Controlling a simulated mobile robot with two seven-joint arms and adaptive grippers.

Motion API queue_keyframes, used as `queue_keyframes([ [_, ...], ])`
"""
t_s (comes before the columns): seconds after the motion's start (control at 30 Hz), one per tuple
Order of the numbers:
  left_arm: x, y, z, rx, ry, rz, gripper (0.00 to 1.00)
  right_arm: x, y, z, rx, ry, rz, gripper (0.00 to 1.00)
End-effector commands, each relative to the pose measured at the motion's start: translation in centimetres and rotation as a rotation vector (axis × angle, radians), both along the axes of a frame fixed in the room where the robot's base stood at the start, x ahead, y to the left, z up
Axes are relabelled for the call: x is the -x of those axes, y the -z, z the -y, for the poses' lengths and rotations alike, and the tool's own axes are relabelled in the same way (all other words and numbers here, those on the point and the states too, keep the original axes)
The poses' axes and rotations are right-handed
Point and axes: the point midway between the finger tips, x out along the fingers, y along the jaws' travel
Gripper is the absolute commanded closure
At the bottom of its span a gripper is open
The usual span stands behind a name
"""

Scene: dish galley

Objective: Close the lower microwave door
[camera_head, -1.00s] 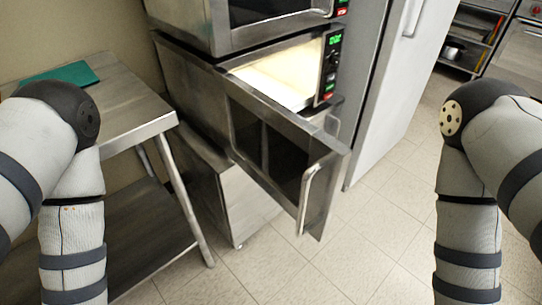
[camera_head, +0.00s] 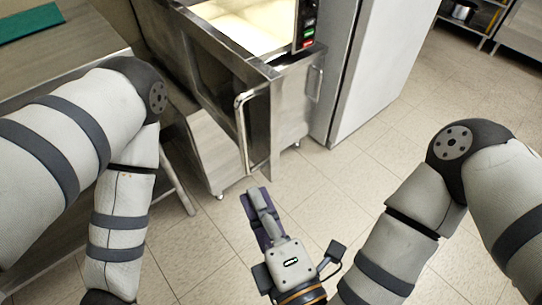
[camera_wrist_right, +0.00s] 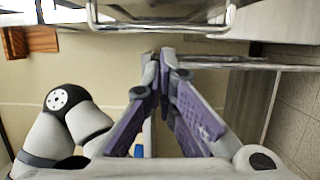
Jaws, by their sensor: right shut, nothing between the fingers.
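The lower microwave (camera_head: 250,30) stands with its lit inside showing at the top of the head view. Its steel door (camera_head: 262,78) hangs open toward me, with a dark window and a bar handle (camera_head: 241,125). My right gripper (camera_head: 256,196) is shut and empty, below and in front of the door's handle end, apart from it in the picture. In the right wrist view its purple fingers (camera_wrist_right: 160,55) meet at the tips, and a metal bar handle (camera_wrist_right: 160,30) crosses just beyond them. My left arm shows at left in the head view, but its gripper is out of frame.
A steel table (camera_head: 85,45) with a green board (camera_head: 28,22) stands at left, close to my left arm. A tall pale cabinet (camera_head: 375,60) stands right of the microwave. The tiled floor (camera_head: 350,190) is open in front and to the right.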

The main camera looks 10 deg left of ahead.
Motion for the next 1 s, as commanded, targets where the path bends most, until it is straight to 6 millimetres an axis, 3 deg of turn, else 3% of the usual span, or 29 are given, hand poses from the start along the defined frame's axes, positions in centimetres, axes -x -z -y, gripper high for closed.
queue_keyframes([
  [0.03, 0.9, 0.9, 0.0, 0.001, 0.001, -0.031, 0.03, -0.8, 1.0, -0.6, 0.000, 0.001, -0.014, 1.00],
  [0.33, 1.6, 1.7, 0.0, 0.001, 0.002, -0.055, 0.03, -6.2, 0.6, -4.3, 0.000, 0.003, -0.011, 1.00],
  [0.6, 1.6, 1.7, 0.0, 0.001, 0.002, -0.054, 0.03, -8.9, 0.4, -2.0, 0.002, 0.001, -0.010, 1.00],
  [1.0, 1.6, 1.7, 0.0, 0.001, 0.002, -0.054, 0.03, -9.1, 0.4, -1.7, 0.003, -0.003, -0.010, 1.00],
])
